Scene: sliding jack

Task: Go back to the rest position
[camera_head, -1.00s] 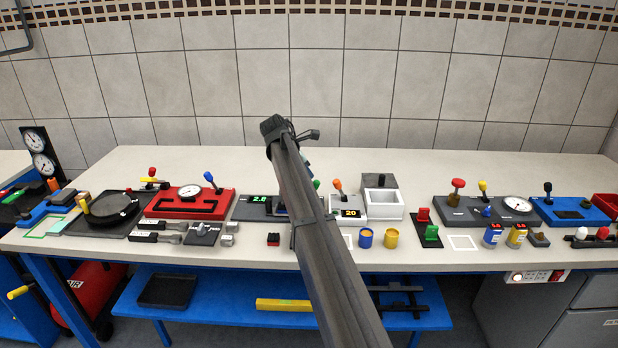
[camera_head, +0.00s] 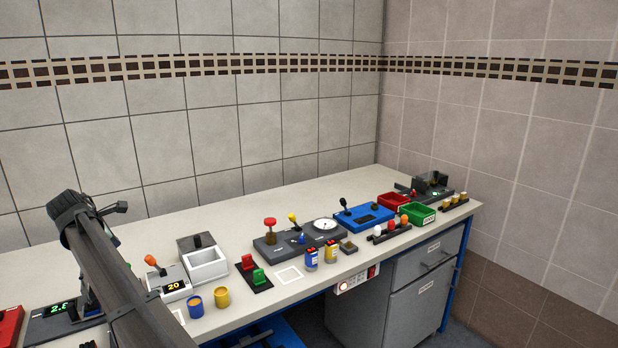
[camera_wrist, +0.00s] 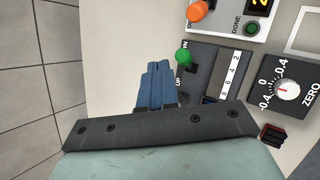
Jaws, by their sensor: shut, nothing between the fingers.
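My gripper (camera_wrist: 158,70) shows in the wrist view as two blue fingers pressed together, with nothing between them. It is over the bench, left of a green knob (camera_wrist: 184,56) on a dark device with a white number scale (camera_wrist: 228,78). I cannot tell the height of the fingers above the bench. In the head view my arm crosses the lower left and its fingertips are not visible.
The bench (camera_head: 300,190) carries a scale with an orange lever (camera_head: 168,286), a white box (camera_head: 204,262), yellow (camera_head: 222,298) and blue cups (camera_head: 195,306), a red-knobbed panel (camera_head: 270,238) and a green bin (camera_head: 418,214). A dial block (camera_wrist: 285,88) stands right of the scale in the wrist view.

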